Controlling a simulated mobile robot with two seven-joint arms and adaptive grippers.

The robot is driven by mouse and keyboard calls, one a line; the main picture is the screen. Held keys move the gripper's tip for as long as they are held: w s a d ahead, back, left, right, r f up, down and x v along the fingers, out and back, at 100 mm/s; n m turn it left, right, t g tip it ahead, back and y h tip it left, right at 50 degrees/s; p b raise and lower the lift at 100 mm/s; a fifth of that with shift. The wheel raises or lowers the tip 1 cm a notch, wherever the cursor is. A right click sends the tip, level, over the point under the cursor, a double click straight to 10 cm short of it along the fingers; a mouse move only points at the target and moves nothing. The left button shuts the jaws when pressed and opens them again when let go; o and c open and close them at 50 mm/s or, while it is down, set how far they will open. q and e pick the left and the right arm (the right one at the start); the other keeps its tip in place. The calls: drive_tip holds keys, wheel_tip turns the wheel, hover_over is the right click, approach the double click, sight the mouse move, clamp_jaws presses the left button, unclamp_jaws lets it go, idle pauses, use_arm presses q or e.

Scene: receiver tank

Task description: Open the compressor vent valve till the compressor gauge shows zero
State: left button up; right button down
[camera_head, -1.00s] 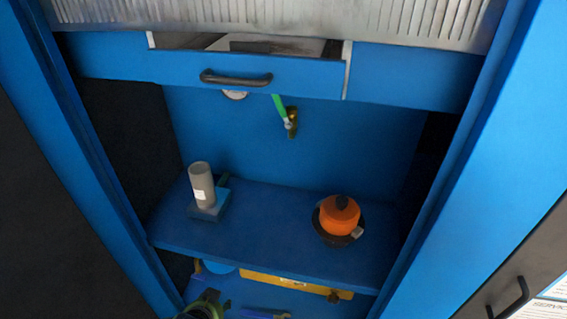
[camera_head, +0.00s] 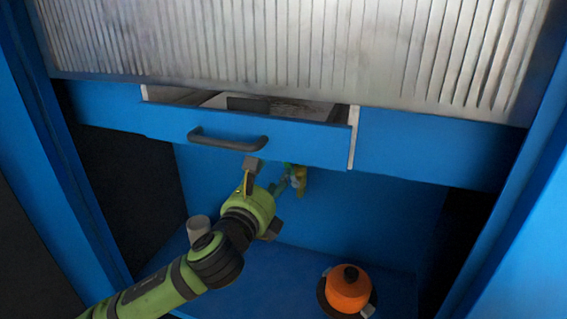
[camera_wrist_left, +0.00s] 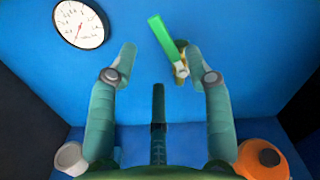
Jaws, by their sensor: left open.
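The vent valve shows in the left wrist view as a brass body (camera_wrist_left: 181,68) on the blue back wall, with a bright green lever (camera_wrist_left: 161,38) slanting up and left. In the head view the brass body (camera_head: 300,180) is partly hidden by my gripper. A round white gauge (camera_wrist_left: 80,24) is at the upper left of the wrist view; its small dial is too blurred to read surely. My left gripper (camera_head: 266,196) is open and empty in front of the valve. In the wrist view the lever is between and above its fingertips; contact cannot be told. My right gripper is not in view.
An open blue drawer with a dark handle (camera_head: 228,139) overhangs the valve area. Below, the blue shelf (camera_head: 285,262) carries an orange pot-like object (camera_head: 348,289) at right and a grey cylinder (camera_head: 198,229) at left, partly behind my arm. Cabinet sides bound the space.

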use_arm(q)
drive_tip(key=x, duration=0.6)
drive_tip(key=shift+w, duration=0.3)
clamp_jaws()
